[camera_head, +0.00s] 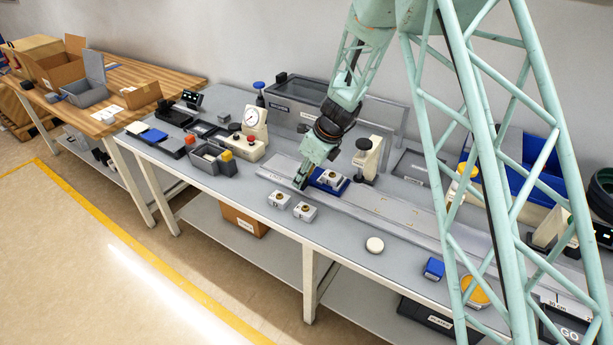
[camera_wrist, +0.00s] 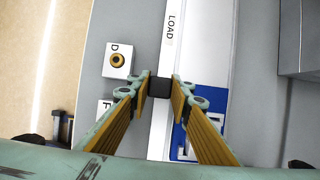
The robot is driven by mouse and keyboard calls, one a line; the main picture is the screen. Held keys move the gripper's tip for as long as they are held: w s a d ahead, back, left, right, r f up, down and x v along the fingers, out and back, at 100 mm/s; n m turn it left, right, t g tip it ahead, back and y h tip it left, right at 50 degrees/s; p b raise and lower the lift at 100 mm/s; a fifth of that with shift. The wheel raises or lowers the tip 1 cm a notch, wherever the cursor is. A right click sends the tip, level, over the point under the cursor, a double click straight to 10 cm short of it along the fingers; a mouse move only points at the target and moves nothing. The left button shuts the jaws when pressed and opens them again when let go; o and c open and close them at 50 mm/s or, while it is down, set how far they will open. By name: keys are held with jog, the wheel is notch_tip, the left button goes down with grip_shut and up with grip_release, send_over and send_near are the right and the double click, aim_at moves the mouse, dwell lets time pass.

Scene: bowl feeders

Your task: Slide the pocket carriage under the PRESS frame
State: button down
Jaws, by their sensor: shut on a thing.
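The pocket carriage (camera_head: 341,187) is blue and sits on the long pale rail, with a white block (camera_head: 331,177) in it. In the wrist view the blue carriage (camera_wrist: 215,104) shows partly behind my right finger. My gripper (camera_head: 301,184) is at the carriage's left front side. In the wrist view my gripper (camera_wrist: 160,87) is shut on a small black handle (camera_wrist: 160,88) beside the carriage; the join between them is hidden. A beige frame with a black knob (camera_head: 367,158) stands just right of and behind the carriage; no PRESS label is legible.
The rail (camera_head: 400,208) runs on to the right and bears the word LOAD (camera_wrist: 171,26). Two white blocks (camera_head: 279,199) (camera_head: 305,212) stand at the table's front. A white round disc (camera_head: 374,245) lies farther right. A dial gauge (camera_head: 255,125) stands at left.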

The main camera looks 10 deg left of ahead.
dwell(0.3)
jog(key=c, duration=2.4)
grip_release()
jog(key=shift+o, duration=0.2)
jog(key=shift+r, duration=0.1)
jog(key=v, duration=1.2)
